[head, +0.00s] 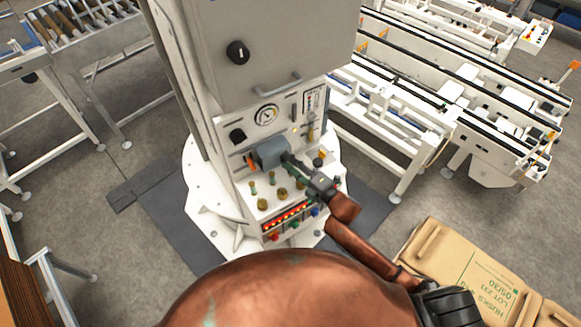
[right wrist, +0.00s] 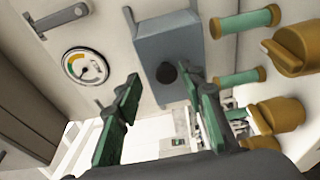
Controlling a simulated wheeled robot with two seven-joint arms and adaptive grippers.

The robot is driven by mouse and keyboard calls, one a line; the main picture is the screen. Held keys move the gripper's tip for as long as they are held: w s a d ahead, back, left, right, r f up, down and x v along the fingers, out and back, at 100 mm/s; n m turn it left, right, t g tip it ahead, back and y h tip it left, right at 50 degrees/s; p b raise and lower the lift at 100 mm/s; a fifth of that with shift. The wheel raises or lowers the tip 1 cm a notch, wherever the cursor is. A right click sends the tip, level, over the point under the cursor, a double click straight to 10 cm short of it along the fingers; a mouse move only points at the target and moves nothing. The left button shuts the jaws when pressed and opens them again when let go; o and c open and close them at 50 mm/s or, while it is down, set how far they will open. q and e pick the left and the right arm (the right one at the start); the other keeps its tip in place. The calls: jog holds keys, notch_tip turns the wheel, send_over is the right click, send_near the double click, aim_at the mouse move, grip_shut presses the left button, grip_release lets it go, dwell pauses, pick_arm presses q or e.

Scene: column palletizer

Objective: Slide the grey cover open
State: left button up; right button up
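The grey cover (head: 270,151) is a blue-grey box on the white front panel of the machine column, below the round gauge. In the right wrist view the cover (right wrist: 160,45) fills the upper middle and has a black knob (right wrist: 166,72) on it. My right gripper (head: 290,160) reaches the cover from the lower right. In the right wrist view its green-padded fingers (right wrist: 161,83) are apart, with the knob showing between the tips. I cannot tell whether either finger touches the knob. What lies behind the cover is hidden. My left gripper is not in view.
Brass and green knobs (head: 262,203) sit just below the cover, close to my right gripper. A red-lit strip (head: 287,216) and coloured buttons are lower. A gauge (head: 265,115) and black dial (head: 237,136) are above and left. Cardboard boxes (head: 455,275) lie at lower right.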

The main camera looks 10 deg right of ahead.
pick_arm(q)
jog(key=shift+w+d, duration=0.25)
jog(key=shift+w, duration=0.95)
pick_arm(e)
jog(key=v, duration=1.2)
jog(key=shift+r, duration=0.25)
